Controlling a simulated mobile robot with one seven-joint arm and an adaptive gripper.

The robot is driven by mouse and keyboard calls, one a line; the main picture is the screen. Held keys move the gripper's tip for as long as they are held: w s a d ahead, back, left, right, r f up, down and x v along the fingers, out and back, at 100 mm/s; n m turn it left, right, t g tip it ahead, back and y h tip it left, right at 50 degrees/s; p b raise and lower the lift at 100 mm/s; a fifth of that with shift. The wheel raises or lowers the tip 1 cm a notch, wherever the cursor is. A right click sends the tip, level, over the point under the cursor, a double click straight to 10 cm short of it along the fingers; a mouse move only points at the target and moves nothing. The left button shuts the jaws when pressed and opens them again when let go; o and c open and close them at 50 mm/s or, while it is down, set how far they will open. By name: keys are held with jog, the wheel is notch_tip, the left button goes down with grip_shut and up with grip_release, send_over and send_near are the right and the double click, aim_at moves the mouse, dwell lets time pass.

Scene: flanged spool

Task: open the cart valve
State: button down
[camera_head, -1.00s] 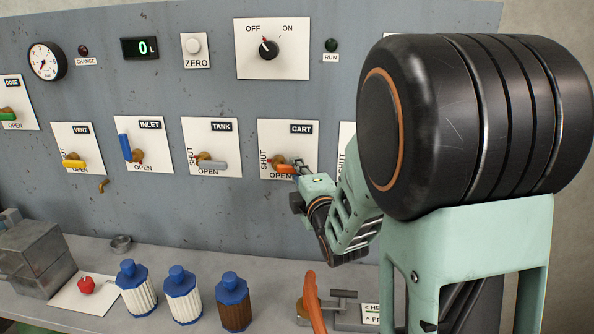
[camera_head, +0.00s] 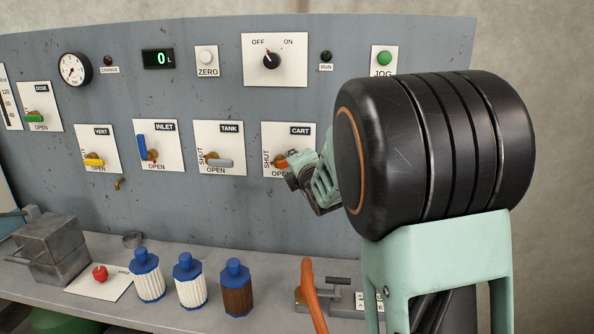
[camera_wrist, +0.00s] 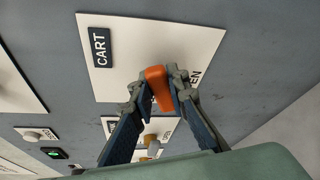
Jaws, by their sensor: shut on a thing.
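The cart valve has an orange handle (camera_head: 281,163) on a white plate (camera_head: 306,133) labelled CART, with SHUT at its left and OPEN below. In the head view my gripper (camera_head: 291,159) reaches it from the right and covers much of the handle. In the wrist view the orange handle (camera_wrist: 158,85) lies between the two fingertips of my gripper (camera_wrist: 157,90), which are closed on it. The CART plate (camera_wrist: 125,60) appears turned on its side there. The handle's exact angle is hard to tell, and its pivot is hidden.
The TANK valve (camera_head: 216,161) is just left of the CART plate; the INLET valve (camera_head: 141,146) has its blue handle upright. The panel's right edge is behind my arm.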

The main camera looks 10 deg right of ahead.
jog(key=n+b, duration=0.1)
jog(key=a+r+n+g+h+b, duration=0.1)
jog(key=b, duration=0.1)
jog(key=n+b, duration=0.1)
jog(key=b, duration=0.1)
jog(key=shift+w+a+r+n, duration=0.2)
jog(key=shift+a+n, duration=0.1)
jog(key=shift+n, duration=0.1)
jog(key=shift+w+a+r+n+g+h+b, duration=0.2)
jog(key=shift+a+r+n+g+h+b, duration=0.25)
jog(key=shift+r+n+g+h+b, duration=0.4)
jog(key=shift+w+a+r+n+h+p, duration=0.1)
jog(key=shift+a+n+h+p, duration=0.2)
jog(key=shift+n, duration=0.3)
jog(key=shift+w+a+r+n+h+p, duration=0.15)
jog(key=shift+n+h+p, duration=0.1)
jog(key=shift+n, duration=0.3)
jog(key=shift+w+a+f+n+g+h+p, duration=0.15)
jog(key=shift+a+n+g+h+p, duration=0.1)
jog(key=shift+a+n+h+p, duration=0.45)
jog(key=shift+d, duration=0.15)
jog(key=c, duration=1.9)
grip_release()
jog(key=shift+f, duration=0.15)
jog(key=shift+o, duration=0.3)
